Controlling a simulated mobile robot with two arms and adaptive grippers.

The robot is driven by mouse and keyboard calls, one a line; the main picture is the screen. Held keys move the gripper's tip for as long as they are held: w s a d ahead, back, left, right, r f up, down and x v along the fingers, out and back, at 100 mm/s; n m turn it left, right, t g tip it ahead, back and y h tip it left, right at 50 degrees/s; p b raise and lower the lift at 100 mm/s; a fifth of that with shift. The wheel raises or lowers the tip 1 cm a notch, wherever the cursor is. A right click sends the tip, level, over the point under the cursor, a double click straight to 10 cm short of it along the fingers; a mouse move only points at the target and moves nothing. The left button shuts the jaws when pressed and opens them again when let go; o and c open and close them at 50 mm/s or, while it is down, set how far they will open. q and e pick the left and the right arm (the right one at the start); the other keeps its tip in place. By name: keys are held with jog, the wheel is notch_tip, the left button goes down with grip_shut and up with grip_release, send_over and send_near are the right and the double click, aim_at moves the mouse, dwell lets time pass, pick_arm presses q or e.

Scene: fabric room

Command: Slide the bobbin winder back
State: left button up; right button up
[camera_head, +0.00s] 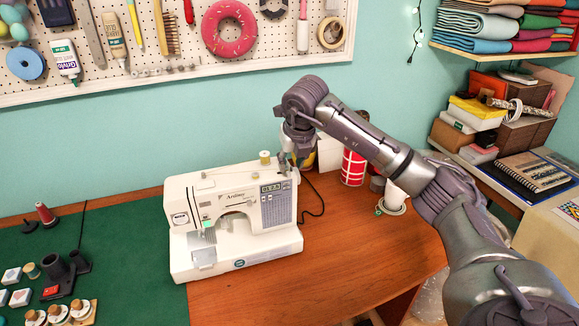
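The white sewing machine (231,213) stands on the wooden table, its front toward me. A yellowish thread spool (265,158) is upright on its top. The bobbin winder is at the top right end of the machine, where my gripper largely hides it, so I cannot make out its position. My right gripper (293,162) points down at that end, just right of the spool. Its fingers are small and dark, and I cannot tell whether they are open or touch the winder. My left gripper is not in view.
A green mat (120,270) at the left holds spools and small parts. A red-and-white container (353,167) and a white roll (396,196) stand behind and below my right arm. A pegboard (180,40) hangs above. The wooden table (345,255) is clear right of the machine.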

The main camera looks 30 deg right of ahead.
aim_at(289, 173)
jog(key=shift+x, duration=1.95)
grip_shut()
